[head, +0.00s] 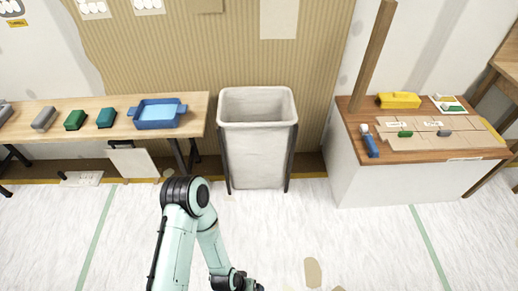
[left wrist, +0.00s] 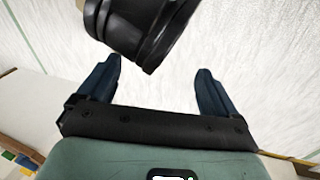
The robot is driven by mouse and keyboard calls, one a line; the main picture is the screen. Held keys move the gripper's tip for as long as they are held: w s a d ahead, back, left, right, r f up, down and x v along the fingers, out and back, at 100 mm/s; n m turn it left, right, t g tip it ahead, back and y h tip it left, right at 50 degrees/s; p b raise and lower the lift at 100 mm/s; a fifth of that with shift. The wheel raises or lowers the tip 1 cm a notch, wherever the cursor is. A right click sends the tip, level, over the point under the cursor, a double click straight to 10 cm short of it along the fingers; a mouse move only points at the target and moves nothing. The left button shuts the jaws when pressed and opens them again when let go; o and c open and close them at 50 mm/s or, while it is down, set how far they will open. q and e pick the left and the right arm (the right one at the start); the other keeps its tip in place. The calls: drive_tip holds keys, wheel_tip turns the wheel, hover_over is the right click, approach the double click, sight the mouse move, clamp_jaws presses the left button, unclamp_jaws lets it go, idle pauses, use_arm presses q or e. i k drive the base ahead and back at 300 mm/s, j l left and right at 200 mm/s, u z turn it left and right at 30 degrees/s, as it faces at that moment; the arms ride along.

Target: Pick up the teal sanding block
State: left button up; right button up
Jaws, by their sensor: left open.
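The teal sanding block (head: 106,118) lies on the wooden bench at the left in the head view, between a green block (head: 75,119) and a blue tray (head: 158,114). My left arm rises at the bottom centre and bends down again, well apart from the bench; its gripper is not clearly visible there. In the left wrist view my left gripper (left wrist: 158,68) has its two dark blue fingers spread, with nothing held between them. The teal block does not show in that view. My right gripper is in neither view.
The bench (head: 190,125) also holds a grey block (head: 43,119). A white bin (head: 258,140) stands right of the bench. A worktable (head: 450,172) at the right carries a yellow box (head: 399,100) and a blue-handled tool (head: 370,145). The floor before the bench is open.

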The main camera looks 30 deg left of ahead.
sight(106, 118)
drive_tip(key=u, duration=2.3)
